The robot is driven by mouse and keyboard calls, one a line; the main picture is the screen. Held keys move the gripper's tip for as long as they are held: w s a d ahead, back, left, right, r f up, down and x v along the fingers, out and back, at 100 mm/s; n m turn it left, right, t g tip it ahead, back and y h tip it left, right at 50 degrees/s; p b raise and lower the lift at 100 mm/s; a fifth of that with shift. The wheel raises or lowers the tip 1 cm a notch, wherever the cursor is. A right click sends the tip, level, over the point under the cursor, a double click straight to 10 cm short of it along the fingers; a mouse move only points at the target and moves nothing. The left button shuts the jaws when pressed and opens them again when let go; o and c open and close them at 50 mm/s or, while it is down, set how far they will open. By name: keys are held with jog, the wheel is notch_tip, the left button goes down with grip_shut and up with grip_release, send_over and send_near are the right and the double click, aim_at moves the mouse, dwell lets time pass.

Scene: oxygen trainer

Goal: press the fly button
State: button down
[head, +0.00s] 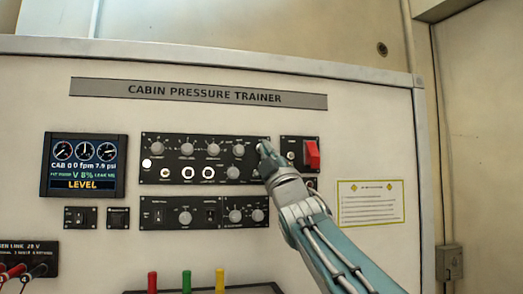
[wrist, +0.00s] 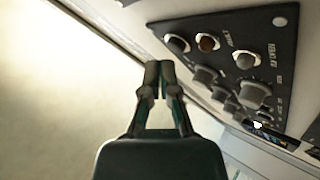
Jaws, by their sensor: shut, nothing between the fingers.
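A black control panel (head: 200,182) on the trainer's face carries several grey knobs and a lower row of small ringed buttons (head: 187,173). The labels are too small to read, so I cannot tell which one is the fly button. In the wrist view the panel (wrist: 222,72) is tilted, with ringed buttons (wrist: 208,43) along its upper edge. My gripper (head: 262,147) is shut and empty, at the right end of the panel, covering part of it. In the wrist view its fingertips (wrist: 158,72) are together, left of the panel. Contact with the panel cannot be told.
A display (head: 84,165) reading LEVEL is at the left. A small panel with a red guarded switch (head: 312,154) is close to the right of my gripper. Red, green and yellow posts (head: 186,281) stand below. A yellow notice (head: 371,203) is at right.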

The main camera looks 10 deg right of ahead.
dwell(0.4)
jog(key=shift+w, duration=0.35)
jog(key=shift+w, duration=0.45)
dwell(0.7)
jog(key=shift+s, duration=0.8)
jog(key=s, duration=0.5)
dwell(0.5)
dwell(0.6)
